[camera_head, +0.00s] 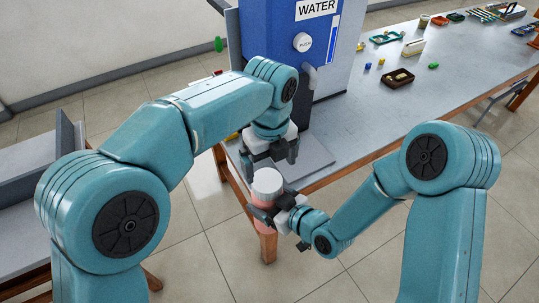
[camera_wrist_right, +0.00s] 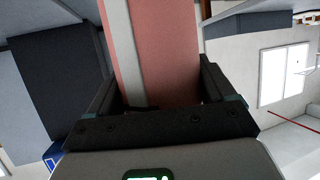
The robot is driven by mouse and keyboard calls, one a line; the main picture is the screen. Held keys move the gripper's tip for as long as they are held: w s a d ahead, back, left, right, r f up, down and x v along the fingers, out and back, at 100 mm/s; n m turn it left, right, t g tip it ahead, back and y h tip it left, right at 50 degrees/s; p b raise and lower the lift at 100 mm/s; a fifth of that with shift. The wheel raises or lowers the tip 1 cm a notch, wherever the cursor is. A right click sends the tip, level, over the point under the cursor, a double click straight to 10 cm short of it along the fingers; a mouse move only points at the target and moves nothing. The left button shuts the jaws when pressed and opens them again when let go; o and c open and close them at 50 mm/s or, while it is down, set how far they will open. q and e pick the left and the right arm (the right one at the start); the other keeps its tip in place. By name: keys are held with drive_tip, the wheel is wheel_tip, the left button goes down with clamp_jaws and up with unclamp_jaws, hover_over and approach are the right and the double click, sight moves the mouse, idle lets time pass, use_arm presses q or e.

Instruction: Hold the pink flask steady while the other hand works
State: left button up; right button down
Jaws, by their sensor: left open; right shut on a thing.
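The pink flask (camera_head: 265,209) with a white ribbed cap (camera_head: 267,182) is upright in front of the table's near edge. My right gripper (camera_head: 264,215) is shut on the flask's body, below the cap. In the right wrist view the flask's pink side with a pale stripe (camera_wrist_right: 165,50) fills the space between the two dark fingers (camera_wrist_right: 155,95). My left gripper (camera_head: 268,160) is open, pointing down just above and behind the cap. It appears apart from the cap, but the exact gap is hard to tell. The flask's lower part is partly hidden by my right gripper.
A blue water dispenser (camera_head: 270,35) with a white push button stands on the grey table (camera_head: 365,125) behind the grippers. Small trays (camera_head: 397,78) and coloured pieces lie farther right. A grey bench (camera_head: 30,165) is at left. Floor is open in front.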

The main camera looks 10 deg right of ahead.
sight(270, 177)
use_arm(q)
wheel_tip(270, 177, down, 6)
drive_tip(key=shift+r, duration=0.1)
drive_tip(key=c, duration=1.1)
drive_tip(key=shift+o, duration=0.2)
drive_tip(key=n, duration=0.4)
drive_tip(key=shift+w+d, duration=0.1)
drive_tip(key=shift+d, duration=0.05)
drive_tip(key=n, duration=0.5)
drive_tip(key=shift+w+r+n, duration=0.1)
drive_tip(key=shift+n, duration=0.3)
